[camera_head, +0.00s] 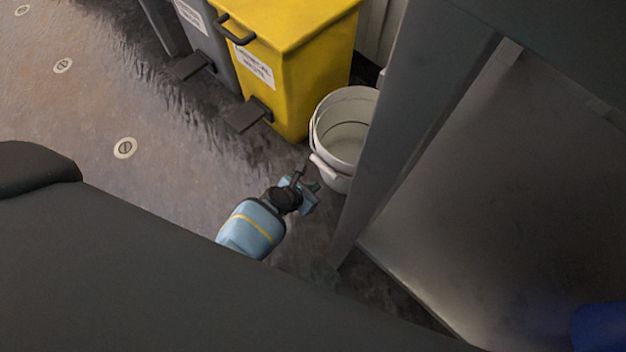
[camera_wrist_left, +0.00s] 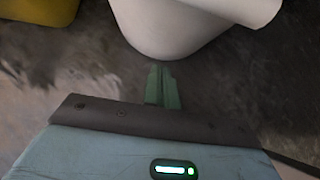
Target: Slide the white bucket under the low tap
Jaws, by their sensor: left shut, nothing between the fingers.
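The white bucket (camera_head: 343,130) stands upright on the floor, open at the top, with its handle hanging on the near side. The grey metal post hides part of its right side. In the left wrist view the lower wall of the bucket (camera_wrist_left: 165,30) fills the top. My left gripper (camera_head: 314,187) is low by the floor, just in front of the bucket's near side. Its green fingers (camera_wrist_left: 160,85) are shut with nothing between them. The fingertips are at or very near the bucket's base; I cannot tell if they touch. No tap can be made out. My right gripper is not in view.
A yellow waste bin (camera_head: 305,80) with a black pedal (camera_head: 247,115) stands behind and left of the bucket, and a grey bin (camera_head: 203,35) beside it. A metal post (camera_head: 400,110) and panel (camera_head: 500,200) close off the right. Floor at left is clear.

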